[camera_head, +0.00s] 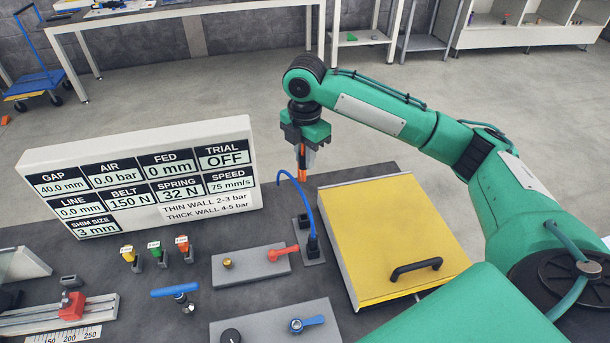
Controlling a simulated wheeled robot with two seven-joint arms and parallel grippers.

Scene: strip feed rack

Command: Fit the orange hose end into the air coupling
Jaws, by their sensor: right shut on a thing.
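My right gripper (302,161) reaches in from the right and points down above the table's back edge. It is shut on the orange hose end (302,155), which shows between its fingers. A blue hose (313,208) arcs below it and runs down into a black fitting (313,246) on a small grey plate. A brass fitting (227,263) stands on a grey plate with a red lever (283,253). I cannot tell for certain which fitting is the air coupling. The held end is well above all of them. My left gripper is not in view.
A white display panel (130,140) stands at the left and reads air 0.0 bar. A yellow lid with a black handle (400,235) lies right of the hose. Green, yellow and orange small parts (154,248), a blue-handled tool (175,291) and a blue knob plate (309,324) occupy the front.

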